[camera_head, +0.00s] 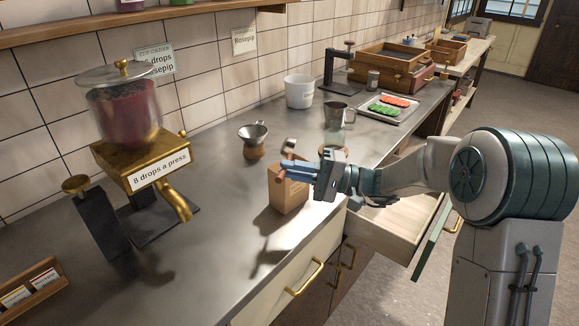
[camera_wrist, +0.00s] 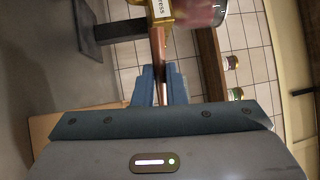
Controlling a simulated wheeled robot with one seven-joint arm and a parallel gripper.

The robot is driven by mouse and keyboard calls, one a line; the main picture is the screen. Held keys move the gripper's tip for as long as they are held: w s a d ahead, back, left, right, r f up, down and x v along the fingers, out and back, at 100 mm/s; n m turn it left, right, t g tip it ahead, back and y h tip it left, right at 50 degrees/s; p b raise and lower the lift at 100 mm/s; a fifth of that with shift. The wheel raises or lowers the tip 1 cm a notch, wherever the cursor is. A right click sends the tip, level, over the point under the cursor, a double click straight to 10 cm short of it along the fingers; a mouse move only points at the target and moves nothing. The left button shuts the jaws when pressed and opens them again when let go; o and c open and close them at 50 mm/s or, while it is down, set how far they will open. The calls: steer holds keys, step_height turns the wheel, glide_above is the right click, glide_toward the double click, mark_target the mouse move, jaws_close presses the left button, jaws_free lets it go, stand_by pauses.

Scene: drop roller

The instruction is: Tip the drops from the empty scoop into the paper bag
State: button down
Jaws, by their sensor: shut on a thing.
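My gripper (camera_head: 299,169) is shut on the scoop's copper-coloured handle (camera_head: 281,176), whose end sticks out past the blue fingers. The handle also shows between the fingers in the wrist view (camera_wrist: 158,45). A small silver part (camera_head: 289,145) beyond the fingers looks like the scoop's bowl; its inside cannot be seen. The brown paper bag (camera_head: 288,195) stands upright on the counter, below and just behind the fingers. The gripper covers its top, so its mouth and contents are hidden. A tan edge at the lower left of the wrist view may be the bag. No loose drops show around it.
A brass dispenser (camera_head: 140,165) labelled "8 drops a press" stands at the left. An open drawer (camera_head: 395,228) juts out at right.

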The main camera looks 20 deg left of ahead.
steer(key=shift+d+f+y+b, duration=0.15)
steer(key=shift+y+b, duration=0.45)
steer(key=shift+b, duration=0.35)
stand_by(0.3)
steer(key=h+p, duration=0.2)
steer(key=p, duration=0.3)
steer(key=a+r+h+p, duration=0.1)
steer(key=h+p, duration=0.1)
steer(key=p, duration=0.4)
steer(key=shift+s+a+r+t+h, duration=0.1)
steer(key=shift+r+t+h, duration=0.1)
steer(key=shift+t+h, duration=0.2)
steer(key=shift+p, duration=0.6)
